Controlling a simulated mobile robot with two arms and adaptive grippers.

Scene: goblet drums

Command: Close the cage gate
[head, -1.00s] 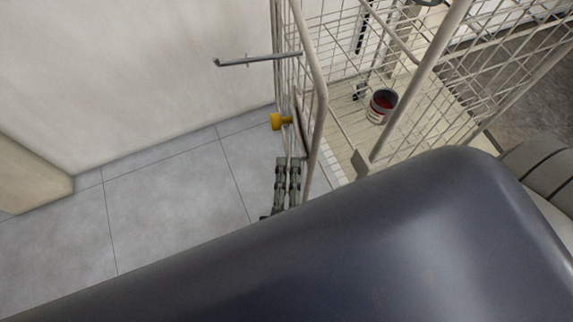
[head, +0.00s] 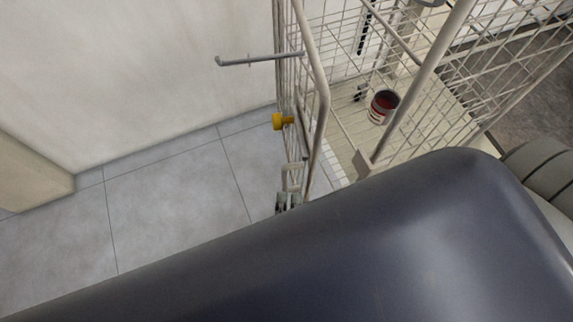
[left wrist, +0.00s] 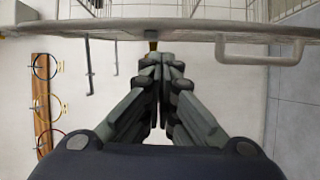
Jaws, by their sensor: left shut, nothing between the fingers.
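The cage gate (head: 321,100) is a cream-coloured wire panel with a rounded tube frame, standing near the wall in the head view and apart from the cage post (head: 420,80). A small handle-like loop sits low on it. In the left wrist view the gate's frame (left wrist: 110,27) runs across the top, with a handle (left wrist: 262,60) on the right. My left gripper (head: 288,196) is low beside the gate, mostly hidden by my dark arm. In the left wrist view its fingers (left wrist: 158,62) are shut and empty, close below the frame; contact is unclear. My right gripper is not seen.
A yellow knob (head: 281,121) and a grey rod (head: 255,60) are by the gate. Hooks with rings hang on a wooden board (left wrist: 42,100). Tiled floor (head: 165,205) at the left is clear.

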